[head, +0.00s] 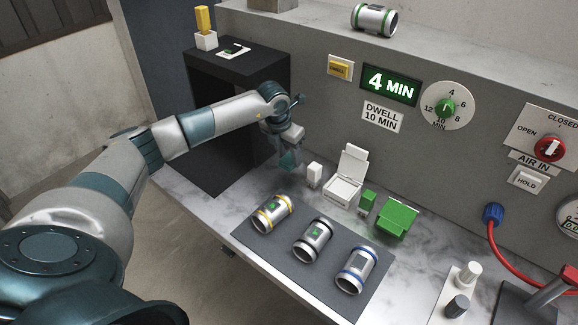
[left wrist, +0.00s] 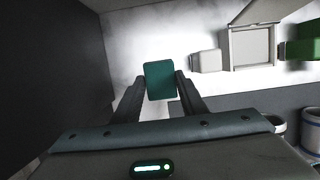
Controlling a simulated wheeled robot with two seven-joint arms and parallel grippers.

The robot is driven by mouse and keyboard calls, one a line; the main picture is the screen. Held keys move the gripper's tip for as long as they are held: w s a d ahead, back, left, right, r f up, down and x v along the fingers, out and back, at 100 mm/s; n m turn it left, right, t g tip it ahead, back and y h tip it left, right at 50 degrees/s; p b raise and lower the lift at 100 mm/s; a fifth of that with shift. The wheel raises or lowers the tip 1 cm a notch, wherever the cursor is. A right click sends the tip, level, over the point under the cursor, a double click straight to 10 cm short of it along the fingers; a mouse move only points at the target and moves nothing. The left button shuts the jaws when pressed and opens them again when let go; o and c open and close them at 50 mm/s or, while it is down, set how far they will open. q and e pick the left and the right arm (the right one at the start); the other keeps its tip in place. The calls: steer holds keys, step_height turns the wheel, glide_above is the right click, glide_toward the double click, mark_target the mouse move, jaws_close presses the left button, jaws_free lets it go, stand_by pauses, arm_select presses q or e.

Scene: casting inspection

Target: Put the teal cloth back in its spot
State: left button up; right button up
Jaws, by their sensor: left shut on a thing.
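My left gripper (head: 287,150) is shut on the teal cloth (head: 289,161), over the left end of the marbled bench beside a small white block. In the left wrist view the cloth (left wrist: 160,80) is a flat teal rectangle between the two fingers, with pale bench behind it. I cannot tell for sure whether its lower edge touches the bench. Which place is the cloth's own spot is not clear from the pictures. My right gripper is not in view.
The white block (head: 314,174), open white box (head: 342,190), small green block (head: 367,201) and green box (head: 398,218) stand right of the gripper. A grey mat (head: 258,243) in front holds three banded cylinders. A black cabinet (head: 215,130) stands behind the arm.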

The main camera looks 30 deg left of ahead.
mark_target(287, 160)
arm_select(q)
steer(key=shift+f, duration=0.35)
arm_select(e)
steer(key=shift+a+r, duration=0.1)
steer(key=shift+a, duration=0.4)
